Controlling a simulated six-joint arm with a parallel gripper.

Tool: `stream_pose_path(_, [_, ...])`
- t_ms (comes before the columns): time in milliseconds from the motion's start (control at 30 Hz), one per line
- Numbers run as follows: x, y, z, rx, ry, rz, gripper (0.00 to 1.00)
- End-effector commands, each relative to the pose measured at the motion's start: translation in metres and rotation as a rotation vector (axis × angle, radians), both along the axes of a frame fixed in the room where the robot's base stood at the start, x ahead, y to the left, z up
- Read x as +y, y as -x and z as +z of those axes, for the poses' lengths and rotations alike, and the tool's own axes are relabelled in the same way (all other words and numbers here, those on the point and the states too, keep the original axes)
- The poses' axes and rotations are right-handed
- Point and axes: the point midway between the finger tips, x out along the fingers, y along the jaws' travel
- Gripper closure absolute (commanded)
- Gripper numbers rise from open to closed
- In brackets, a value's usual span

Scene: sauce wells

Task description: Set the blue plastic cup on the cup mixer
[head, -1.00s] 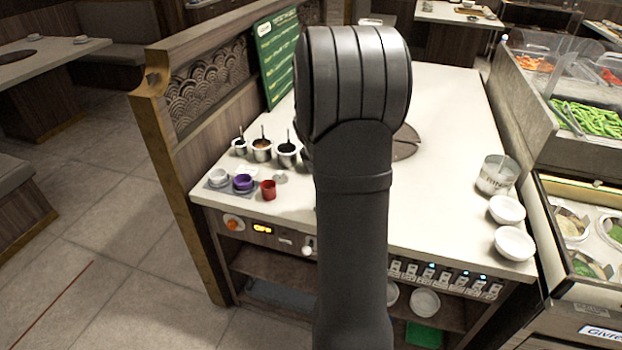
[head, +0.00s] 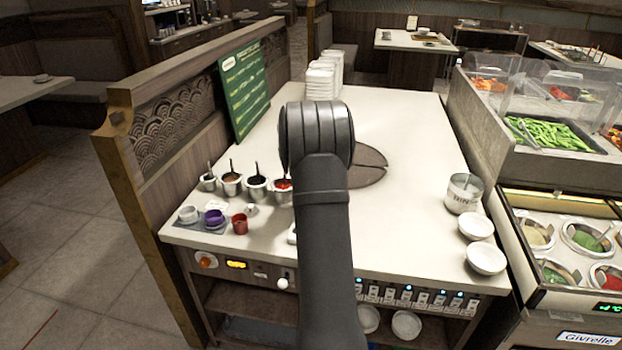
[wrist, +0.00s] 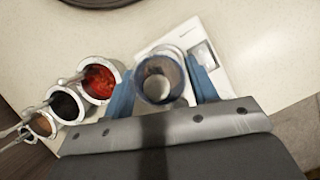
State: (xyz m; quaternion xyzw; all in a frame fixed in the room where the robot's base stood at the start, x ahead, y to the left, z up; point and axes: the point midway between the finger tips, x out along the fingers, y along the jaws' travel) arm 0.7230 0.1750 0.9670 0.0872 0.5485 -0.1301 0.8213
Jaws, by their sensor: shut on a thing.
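In the wrist view my gripper (wrist: 160,72) is shut on the blue plastic cup (wrist: 146,92), with one blue finger on each side. The cup's mouth faces the camera, and its inside looks grey-brown. Behind the cup is a white device with a round ring and a small screen, seemingly the cup mixer (wrist: 222,82). The cup overlaps the ring in this view; I cannot tell whether it touches the device. In the head view my arm hides the gripper and cup. Only a white edge, perhaps of the mixer (head: 292,234), shows beside the arm.
Several sauce pots with ladles stand left of the arm, including a red sauce pot (wrist: 101,80). A purple cup (head: 214,217) and a red cup (head: 240,224) stand near the front left. White bowls (head: 486,259) and a metal pail (head: 463,194) stand right. The counter's middle right is clear.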

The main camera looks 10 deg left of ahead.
Motion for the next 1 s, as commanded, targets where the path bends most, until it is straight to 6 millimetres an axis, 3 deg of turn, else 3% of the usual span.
stream_pose_path(600, [0.0, 0.001, -0.056, 0.001, 0.001, 0.001, 0.7])
stream_pose_path(1000, [0.0, 0.001, -0.061, 0.0, 0.0, 0.001, 0.7])
